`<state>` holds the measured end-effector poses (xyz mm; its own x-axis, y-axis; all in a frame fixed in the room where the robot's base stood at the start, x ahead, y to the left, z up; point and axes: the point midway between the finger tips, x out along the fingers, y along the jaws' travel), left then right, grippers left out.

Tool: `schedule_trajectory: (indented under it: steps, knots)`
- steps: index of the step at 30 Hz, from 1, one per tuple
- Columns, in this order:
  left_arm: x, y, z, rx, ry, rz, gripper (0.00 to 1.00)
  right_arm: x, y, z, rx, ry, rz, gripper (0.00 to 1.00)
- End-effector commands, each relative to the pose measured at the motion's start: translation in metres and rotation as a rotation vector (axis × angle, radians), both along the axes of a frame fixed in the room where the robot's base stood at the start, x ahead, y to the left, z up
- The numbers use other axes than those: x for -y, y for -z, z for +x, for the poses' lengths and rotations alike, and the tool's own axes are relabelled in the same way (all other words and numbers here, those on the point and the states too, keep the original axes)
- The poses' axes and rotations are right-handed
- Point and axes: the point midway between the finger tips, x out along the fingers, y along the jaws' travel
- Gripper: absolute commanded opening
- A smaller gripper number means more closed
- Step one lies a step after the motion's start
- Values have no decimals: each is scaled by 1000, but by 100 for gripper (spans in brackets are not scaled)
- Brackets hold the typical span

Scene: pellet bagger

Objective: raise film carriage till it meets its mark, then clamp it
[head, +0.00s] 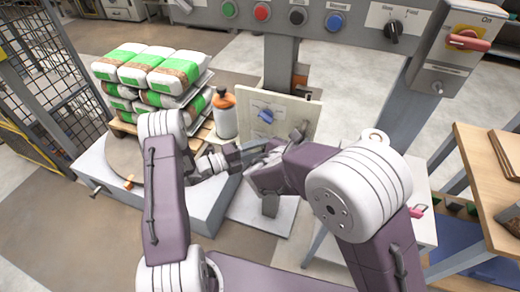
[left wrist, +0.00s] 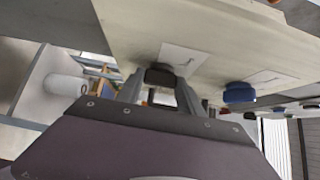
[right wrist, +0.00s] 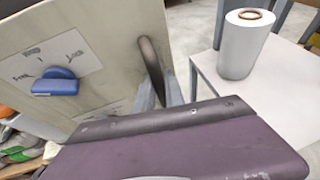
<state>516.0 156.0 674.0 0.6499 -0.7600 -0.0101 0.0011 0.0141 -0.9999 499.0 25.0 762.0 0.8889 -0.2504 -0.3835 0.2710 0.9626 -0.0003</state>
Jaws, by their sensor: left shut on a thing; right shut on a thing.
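The cream panel (head: 291,112) stands upright on a post in the middle of the head view. It carries a blue knob (head: 265,116) on a white label, which also shows in the right wrist view (right wrist: 56,82). My right gripper (right wrist: 162,97) is shut on a dark upright lever (right wrist: 150,62) at the panel's edge. My left gripper (left wrist: 160,88) is shut on a dark knob (left wrist: 160,76) on the panel face, beside a label. In the head view my arms partly hide both grips. I cannot tell the film carriage or its mark apart with certainty.
A white roll (right wrist: 243,45) stands on a white table (right wrist: 275,85) to the right. An orange-capped bottle (head: 225,115) and stacked green-and-white bags (head: 150,70) stand left of the panel. A control box (head: 455,45) with a red switch hangs upper right.

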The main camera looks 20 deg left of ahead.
Motion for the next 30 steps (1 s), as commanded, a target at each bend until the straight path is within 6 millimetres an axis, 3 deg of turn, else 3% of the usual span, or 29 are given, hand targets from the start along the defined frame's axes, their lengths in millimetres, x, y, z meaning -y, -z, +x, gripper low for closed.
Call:
schedule_trajectory:
  steps: [18, 30]
  knots:
    - [3, -7, 0, 44, 2, 550, 3, 0, -1, 0, 3, -1, 0, 0]
    - [4, -7, 0, 58, 2, 745, 3, -1, -2, 0, 5, -1, 1, 0]
